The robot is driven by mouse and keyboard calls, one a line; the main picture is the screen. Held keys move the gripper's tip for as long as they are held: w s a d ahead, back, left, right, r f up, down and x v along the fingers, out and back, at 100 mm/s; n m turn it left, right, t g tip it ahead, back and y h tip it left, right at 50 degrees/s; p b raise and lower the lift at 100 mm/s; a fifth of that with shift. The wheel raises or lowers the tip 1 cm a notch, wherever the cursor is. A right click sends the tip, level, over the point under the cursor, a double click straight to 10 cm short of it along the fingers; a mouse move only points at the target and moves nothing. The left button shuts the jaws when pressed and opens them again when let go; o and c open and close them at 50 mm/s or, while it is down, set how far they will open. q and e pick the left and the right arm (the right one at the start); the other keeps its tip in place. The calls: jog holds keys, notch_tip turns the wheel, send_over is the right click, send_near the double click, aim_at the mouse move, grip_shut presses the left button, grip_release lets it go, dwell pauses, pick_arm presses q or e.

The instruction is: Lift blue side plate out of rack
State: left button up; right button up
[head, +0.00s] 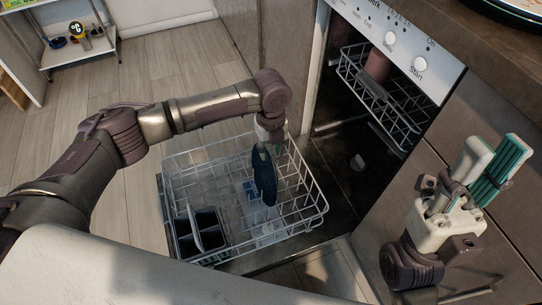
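The blue side plate (264,177) stands steeply tilted in the lower wire rack (318,207), showing as a narrow dark blue shape. My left gripper (270,134) points down at the plate's upper edge and overlaps it in the head view. Its fingertips are small and partly hidden, so I cannot tell whether they are closed on the plate. My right gripper (497,160) is raised at the right, away from the rack, with its fingers apart and nothing between them.
A dark cutlery basket (199,232) sits in the rack's near left corner. The open dishwasher's upper rack (396,105) holds a brownish cup (377,65). The control panel (402,42) and counter lie at upper right. Floor left of the rack is clear.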

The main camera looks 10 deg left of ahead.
pick_arm(q)
jog(key=shift+f+b, duration=0.35)
jog(key=shift+f, duration=1.15)
grip_shut()
